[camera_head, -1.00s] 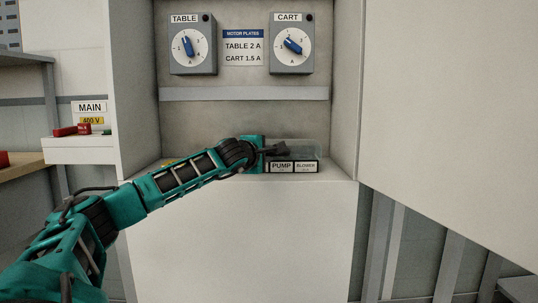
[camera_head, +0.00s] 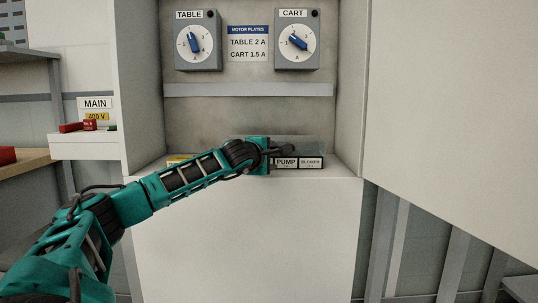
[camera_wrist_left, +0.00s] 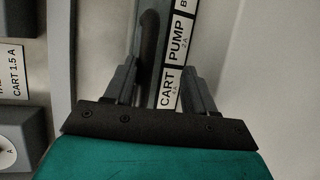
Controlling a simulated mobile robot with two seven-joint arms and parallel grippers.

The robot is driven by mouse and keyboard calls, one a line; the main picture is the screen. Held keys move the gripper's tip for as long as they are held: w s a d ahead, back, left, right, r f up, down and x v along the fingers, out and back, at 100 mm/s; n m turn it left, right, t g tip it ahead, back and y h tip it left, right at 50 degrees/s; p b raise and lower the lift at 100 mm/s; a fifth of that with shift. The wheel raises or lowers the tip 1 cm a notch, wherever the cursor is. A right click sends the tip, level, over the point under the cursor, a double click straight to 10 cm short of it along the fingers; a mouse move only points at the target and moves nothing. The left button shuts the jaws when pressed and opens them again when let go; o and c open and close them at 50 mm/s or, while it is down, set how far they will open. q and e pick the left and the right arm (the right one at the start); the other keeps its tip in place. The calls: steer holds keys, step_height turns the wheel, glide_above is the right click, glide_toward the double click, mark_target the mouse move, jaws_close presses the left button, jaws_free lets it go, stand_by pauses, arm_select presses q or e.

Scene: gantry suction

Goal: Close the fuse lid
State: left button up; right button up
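The fuse box (camera_head: 311,163) sits on the ledge of the pale cabinet, with PUMP and BLOWER labels on its front. A clear, glassy panel (camera_head: 313,145), seemingly the fuse lid, shows above and behind the labels; its exact angle is hard to tell. My left gripper (camera_head: 283,150) is at the box, just above the PUMP label, and its wrist hides the box's left part. In the left wrist view its two fingers (camera_wrist_left: 162,85) are spread apart, on either side of the box's labelled front strip (camera_wrist_left: 175,60). Whether they touch it I cannot tell. My right gripper is not in view.
Two grey dial boxes, TABLE (camera_head: 197,45) and CART (camera_head: 297,44), hang on the back wall with a motor plates sign (camera_head: 248,43) between them. A grey rail (camera_head: 248,90) runs below. The cabinet's right side wall (camera_head: 350,90) stands close to the box.

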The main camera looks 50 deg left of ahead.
arm_select(q)
steer(key=shift+f, duration=0.5)
steer(key=v, duration=1.3)
steer(key=shift+r, duration=0.45)
